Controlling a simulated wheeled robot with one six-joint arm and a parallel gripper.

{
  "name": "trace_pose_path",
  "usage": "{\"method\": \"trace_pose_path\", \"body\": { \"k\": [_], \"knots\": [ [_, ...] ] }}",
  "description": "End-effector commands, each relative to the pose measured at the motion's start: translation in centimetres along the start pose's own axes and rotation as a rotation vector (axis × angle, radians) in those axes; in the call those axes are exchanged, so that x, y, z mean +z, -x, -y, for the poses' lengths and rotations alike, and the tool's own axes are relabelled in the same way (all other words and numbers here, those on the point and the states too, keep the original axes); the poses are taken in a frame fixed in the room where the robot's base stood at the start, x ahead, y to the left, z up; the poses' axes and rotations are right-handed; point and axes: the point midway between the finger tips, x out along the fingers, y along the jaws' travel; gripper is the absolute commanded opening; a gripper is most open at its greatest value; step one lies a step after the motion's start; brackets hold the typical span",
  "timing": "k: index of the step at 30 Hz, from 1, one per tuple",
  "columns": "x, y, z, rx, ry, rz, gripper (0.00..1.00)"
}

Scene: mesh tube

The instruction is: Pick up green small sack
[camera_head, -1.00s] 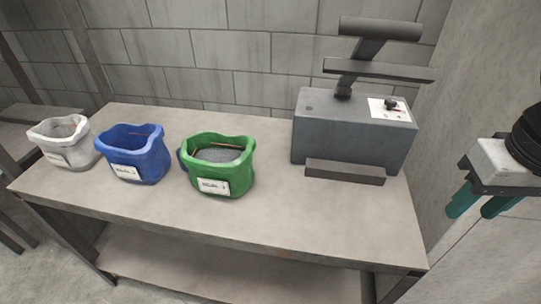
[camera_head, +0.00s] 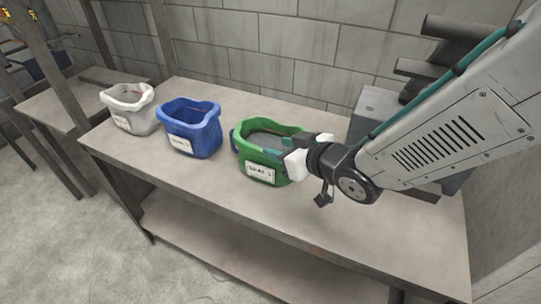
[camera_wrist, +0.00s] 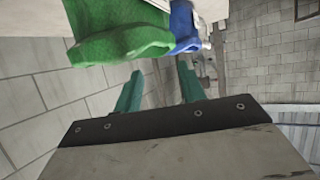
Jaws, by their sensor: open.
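The green small sack (camera_head: 262,165) stands upright and open on the table, with a white label on its front and grey contents inside. My gripper (camera_head: 281,150) is at the right side of the green sack in the head view, with its fingers partly hidden by my arm and the sack. In the wrist view my gripper (camera_wrist: 160,80) has its two teal fingers apart with nothing between them. The green sack (camera_wrist: 125,38) fills the top of that view, just beyond the fingertips; I cannot tell whether they touch it.
A blue sack (camera_head: 192,131) stands left of the green one, and a white sack (camera_head: 130,109) farther left. A grey machine (camera_head: 376,108) sits at the right, partly behind my arm. The table (camera_head: 215,190) is clear in front of the sacks. A block wall (camera_head: 290,50) stands behind.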

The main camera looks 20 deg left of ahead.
Motion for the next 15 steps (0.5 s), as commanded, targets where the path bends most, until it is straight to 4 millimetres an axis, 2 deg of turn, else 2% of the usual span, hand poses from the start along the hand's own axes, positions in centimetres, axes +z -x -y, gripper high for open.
{"method": "trace_pose_path", "body": {
  "k": [3, 11, 15],
  "knots": [
    [0.0, -1.2, 1.1, -0.030, 0.003, -0.019, 0.40],
    [0.0, -4.2, 1.1, -0.029, 0.003, -0.021, 0.40],
    [0.2, -6.4, 1.1, -0.029, 0.003, -0.020, 0.40]
  ]
}}
